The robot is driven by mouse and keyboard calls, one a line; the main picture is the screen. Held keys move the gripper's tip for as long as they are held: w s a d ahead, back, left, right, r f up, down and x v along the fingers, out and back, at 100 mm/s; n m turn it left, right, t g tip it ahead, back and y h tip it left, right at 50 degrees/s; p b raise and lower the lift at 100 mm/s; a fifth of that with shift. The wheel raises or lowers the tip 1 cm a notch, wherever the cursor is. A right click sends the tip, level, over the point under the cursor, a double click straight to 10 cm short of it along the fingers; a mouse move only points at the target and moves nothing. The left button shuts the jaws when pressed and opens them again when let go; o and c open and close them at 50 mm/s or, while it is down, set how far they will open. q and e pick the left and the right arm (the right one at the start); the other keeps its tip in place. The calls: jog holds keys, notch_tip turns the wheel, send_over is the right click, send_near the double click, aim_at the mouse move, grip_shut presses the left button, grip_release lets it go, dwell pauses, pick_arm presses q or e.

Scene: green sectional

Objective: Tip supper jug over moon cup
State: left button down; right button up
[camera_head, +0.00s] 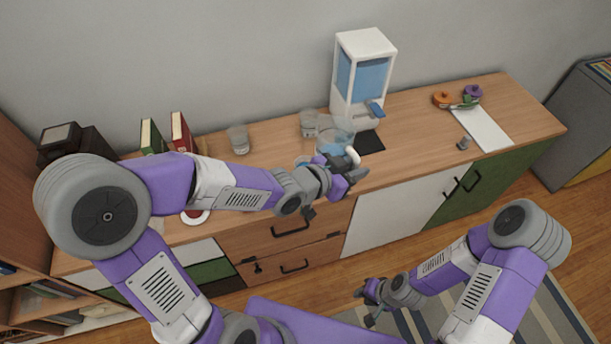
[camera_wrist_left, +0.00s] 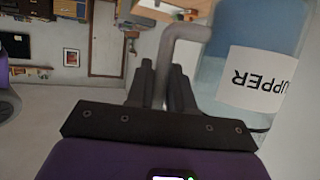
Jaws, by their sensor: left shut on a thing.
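The clear jug (camera_head: 337,137) holds blue liquid and stands out over the counter beside the dispenser. In the left wrist view, the jug (camera_wrist_left: 211,80) shows a white label reading "UPPER", cut off at the edge, and a grey handle (camera_wrist_left: 185,33). My left gripper (camera_head: 343,176) is shut on this handle, which also passes between its fingers in the wrist view (camera_wrist_left: 162,90). I cannot tell if the jug touches the counter. Clear glasses (camera_head: 238,139) (camera_head: 309,123) stand behind; no moon mark is readable. My right gripper (camera_head: 366,306) looks open and empty, low before the cabinets.
A white dispenser (camera_head: 366,45) with blue liquid stands behind the jug, with a black mat (camera_head: 371,141) by it. Books (camera_head: 181,132) are at left. A white board (camera_head: 483,130) and orange and purple items (camera_head: 441,99) lie right.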

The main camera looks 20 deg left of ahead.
aim_at(356, 157)
pick_arm(q)
jog(key=shift+r, duration=0.15)
notch_tip(356, 157, up, 4)
jog(key=p, duration=0.3)
jog(key=w+a+f+n+t+y, duration=0.1)
jog(key=a+f+n+y, duration=0.1)
jog(key=a, duration=0.5)
jog(key=w+a+f+n+t+y, duration=0.1)
jog(key=a+f+n+y, duration=0.1)
jog(key=a+f, duration=0.3)
jog(key=a, duration=0.3)
jog(key=shift+a+f+t+b, duration=0.15)
jog(key=shift+f+t+b, duration=0.15)
jog(key=shift+b, duration=0.05)
jog(key=shift+w, duration=0.1)
